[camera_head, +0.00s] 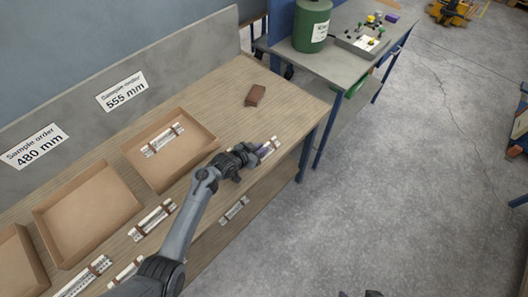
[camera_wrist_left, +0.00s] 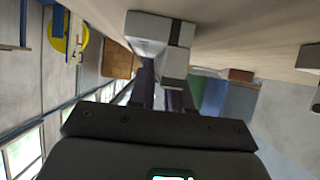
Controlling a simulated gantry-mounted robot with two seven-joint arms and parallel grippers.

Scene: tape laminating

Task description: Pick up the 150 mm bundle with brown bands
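A short white bundle with brown bands (camera_head: 271,145) lies near the front right edge of the wooden table. My left gripper (camera_head: 259,149) is at this bundle, its fingers low over it. In the left wrist view, a white bundle with a dark brown band (camera_wrist_left: 147,29) is at the tips of my two fingers (camera_wrist_left: 163,90). I cannot tell whether the fingers are closed on it. Other banded bundles lie in front of the trays, including one (camera_head: 153,220) left of my left arm. Small dark parts at the bottom edge of the head view may be my right gripper.
An open cardboard tray (camera_head: 205,133) holds a banded bundle (camera_head: 163,139). An empty tray (camera_head: 88,206) stands left of it. A brown block (camera_head: 255,95) lies at the back right. Signs read 480 mm (camera_head: 35,146) and 555 mm (camera_head: 122,92). The table right of the gripper is clear.

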